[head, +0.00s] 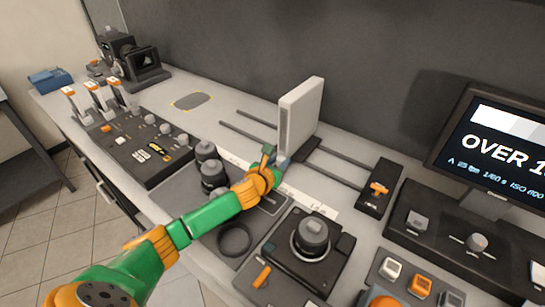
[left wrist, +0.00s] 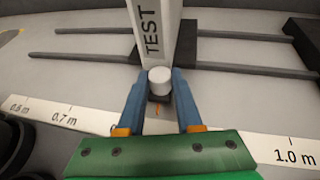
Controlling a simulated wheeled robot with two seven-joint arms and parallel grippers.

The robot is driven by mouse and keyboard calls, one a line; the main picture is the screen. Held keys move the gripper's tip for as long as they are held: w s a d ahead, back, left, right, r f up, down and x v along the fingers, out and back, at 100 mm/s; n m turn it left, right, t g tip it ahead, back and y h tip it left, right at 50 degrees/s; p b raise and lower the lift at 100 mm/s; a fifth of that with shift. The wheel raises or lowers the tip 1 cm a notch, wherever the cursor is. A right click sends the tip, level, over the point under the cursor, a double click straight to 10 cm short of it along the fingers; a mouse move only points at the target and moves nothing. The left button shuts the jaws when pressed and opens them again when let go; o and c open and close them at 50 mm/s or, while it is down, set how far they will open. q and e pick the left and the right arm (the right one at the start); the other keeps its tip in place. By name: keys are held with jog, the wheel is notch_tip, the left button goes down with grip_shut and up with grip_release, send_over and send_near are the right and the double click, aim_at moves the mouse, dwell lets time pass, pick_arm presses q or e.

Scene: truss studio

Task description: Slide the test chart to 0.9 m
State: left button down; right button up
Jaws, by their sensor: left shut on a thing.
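The test chart (head: 303,112) is a tall white panel standing on a dark carriage on two dark rails (head: 335,165). In the left wrist view the chart's edge (left wrist: 153,40) reads "TEST". My left gripper (head: 277,160) is shut on the white round knob (left wrist: 160,78) at the chart's foot, its blue fingers on either side. A small orange pointer (left wrist: 157,110) shows below the knob. It lies between the 0.7 m and 1.0 m marks on the white scale strip (left wrist: 265,147); my gripper hides the marks between. My right gripper is not in view.
A dark block with an orange handle (head: 379,187) stands at the right end of the rails. A monitor (head: 496,150) reading "OVER 1..." stands at right.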

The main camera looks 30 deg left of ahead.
pick_arm(q)
jog(key=d, duration=0.6)
jog(key=shift+s+d+r, duration=0.1)
jog(key=shift+s+d, duration=0.2)
jog(key=shift+s, duration=0.1)
jog(key=shift+a, duration=0.3)
jog(key=c, duration=0.6)
grip_release()
jog(key=shift+d, duration=0.1)
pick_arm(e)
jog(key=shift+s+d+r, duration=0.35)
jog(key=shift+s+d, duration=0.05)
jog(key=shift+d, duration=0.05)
pick_arm(q)
jog(key=p+v, duration=0.1)
jog(key=v, duration=0.6)
jog(key=shift+s+p, duration=0.1)
jog(key=shift+p, duration=0.2)
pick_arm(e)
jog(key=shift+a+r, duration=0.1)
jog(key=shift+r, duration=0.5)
